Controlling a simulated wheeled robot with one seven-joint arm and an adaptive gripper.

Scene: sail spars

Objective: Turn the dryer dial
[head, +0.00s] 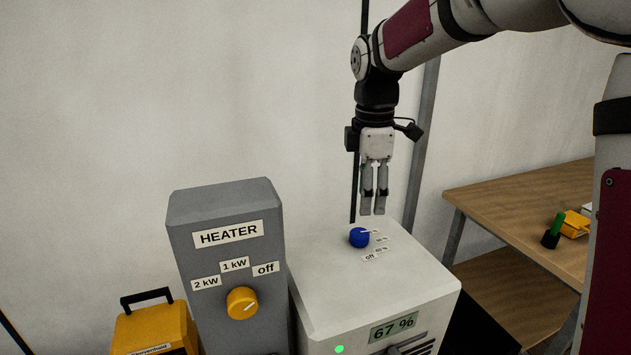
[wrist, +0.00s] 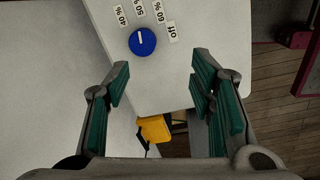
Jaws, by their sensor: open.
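The dryer (head: 350,280) is a white box with a "67 %" display and a green light on its front. Its dial (head: 359,237) is a round blue knob on the top face, with labels beside it, one reading "off". In the wrist view the blue dial (wrist: 142,41) shows a white pointer line, and labels "40 %", "50 %", "60 %" and "off" sit around it. My gripper (head: 372,212) points down above the dryer top, close to the dial and apart from it. In the wrist view my gripper (wrist: 160,85) has its green-padded fingers spread, with nothing between them.
A grey heater (head: 225,280) with a yellow knob (head: 242,303) stands left of the dryer, taller than it. A yellow case (head: 155,330) is at the lower left. A wooden table (head: 520,210) with small items is at the right. A dark pole stands behind the dryer.

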